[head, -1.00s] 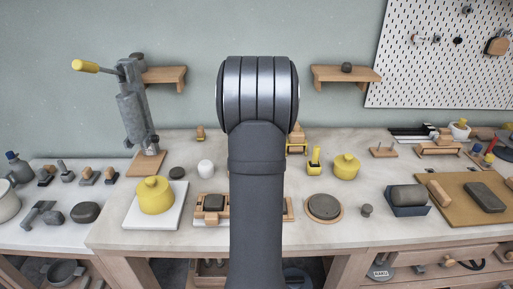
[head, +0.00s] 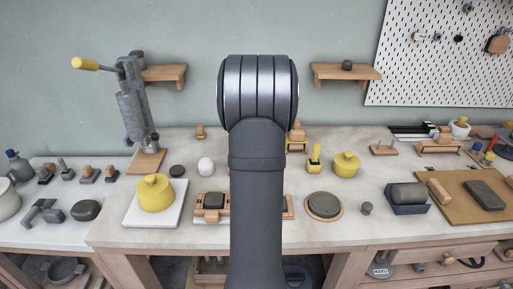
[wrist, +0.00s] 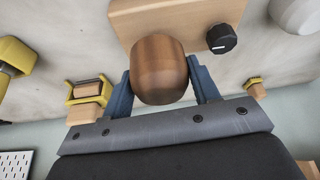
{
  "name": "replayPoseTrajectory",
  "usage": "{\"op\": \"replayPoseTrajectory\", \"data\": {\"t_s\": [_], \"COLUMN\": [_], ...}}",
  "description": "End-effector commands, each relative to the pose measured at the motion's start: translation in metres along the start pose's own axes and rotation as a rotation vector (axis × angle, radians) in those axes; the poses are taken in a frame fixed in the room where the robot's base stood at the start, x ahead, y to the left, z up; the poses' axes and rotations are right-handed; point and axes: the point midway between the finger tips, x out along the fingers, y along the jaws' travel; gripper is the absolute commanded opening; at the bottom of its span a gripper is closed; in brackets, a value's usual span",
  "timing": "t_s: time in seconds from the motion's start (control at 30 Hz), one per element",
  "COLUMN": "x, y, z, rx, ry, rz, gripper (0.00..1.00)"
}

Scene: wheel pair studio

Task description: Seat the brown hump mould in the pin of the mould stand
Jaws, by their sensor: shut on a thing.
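The brown hump mould (wrist: 158,70) is a rounded wooden block in the wrist view. My gripper (wrist: 163,84) is shut on it, with a blue finger on either side. A flat wooden board with a black knob (wrist: 222,38) on its right side lies behind the mould in the wrist view; it looks like the mould stand (wrist: 135,22). No pin shows, and the mould covers part of the board. I cannot tell whether the mould touches it. In the head view my arm hides the gripper, the mould and this board.
A yellow-framed tool with a wooden roller (wrist: 88,92) stands left of my gripper in the wrist view. A white rounded object (head: 206,167), a yellow lidded pot (head: 346,165) and a round grey disc (head: 324,205) stand around my arm. Open bench surface shows between them.

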Motion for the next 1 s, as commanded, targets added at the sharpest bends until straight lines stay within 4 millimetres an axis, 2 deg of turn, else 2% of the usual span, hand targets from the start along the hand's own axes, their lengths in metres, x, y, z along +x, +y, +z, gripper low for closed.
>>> {"op": "replayPoseTrajectory", "data": {"t_s": [0.53,1.0], "x": [0.017,0.018], "y": [0.0,0.0], "z": [0.008,0.008], "rx": [0.0,0.0], "ry": [-0.001,0.0], "rz": [0.0,0.0], "gripper": [0.31,0.31]}}
